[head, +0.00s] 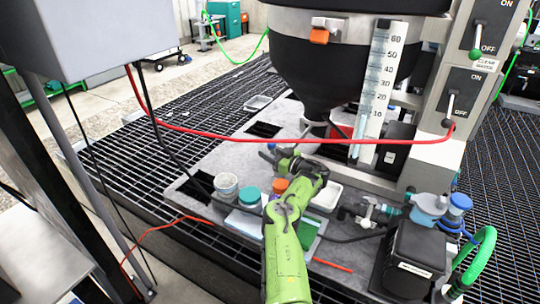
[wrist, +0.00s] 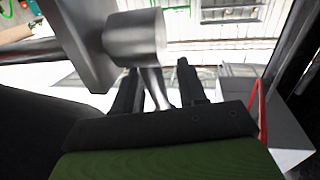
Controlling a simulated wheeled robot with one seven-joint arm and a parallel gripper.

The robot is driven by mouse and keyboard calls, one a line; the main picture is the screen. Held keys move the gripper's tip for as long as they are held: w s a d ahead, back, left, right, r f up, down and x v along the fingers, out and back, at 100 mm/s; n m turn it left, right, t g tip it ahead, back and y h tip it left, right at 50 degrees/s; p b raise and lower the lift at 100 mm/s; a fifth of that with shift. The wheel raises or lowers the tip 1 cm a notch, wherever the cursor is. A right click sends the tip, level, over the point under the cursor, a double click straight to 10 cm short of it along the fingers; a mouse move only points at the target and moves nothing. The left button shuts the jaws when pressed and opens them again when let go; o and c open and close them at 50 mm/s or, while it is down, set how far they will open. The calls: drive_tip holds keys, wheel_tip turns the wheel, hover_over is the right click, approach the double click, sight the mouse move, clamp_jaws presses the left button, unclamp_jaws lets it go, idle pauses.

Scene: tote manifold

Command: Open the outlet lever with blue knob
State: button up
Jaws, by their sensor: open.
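The black hopper (head: 345,60) ends in a cone whose outlet is low in the middle of the head view. My green arm reaches in under it from the front, and my gripper (head: 281,157) is by the outlet's left side. In the wrist view my gripper (wrist: 158,88) is open, with dark fingers apart. A grey metal piece (wrist: 135,35) narrows down into the space between or just beyond them. Contact is unclear, and no blue knob shows there.
A red hose (head: 290,138) crosses in front of the hopper. A blue fitting (head: 430,205) and black box (head: 415,255) are at right. A control panel (head: 470,60) stands upper right.

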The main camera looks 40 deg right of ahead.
clamp_jaws()
drive_tip(key=shift+s+d+r+m+t+b, duration=0.15)
drive_tip(key=shift+s+t+b, duration=0.3)
drive_tip(key=shift+t, duration=0.3)
drive_tip(key=shift+s+d+r+m+t+b, duration=0.15)
drive_tip(key=shift+s+t+b, duration=0.25)
drive_tip(key=shift+t, duration=0.35)
unclamp_jaws()
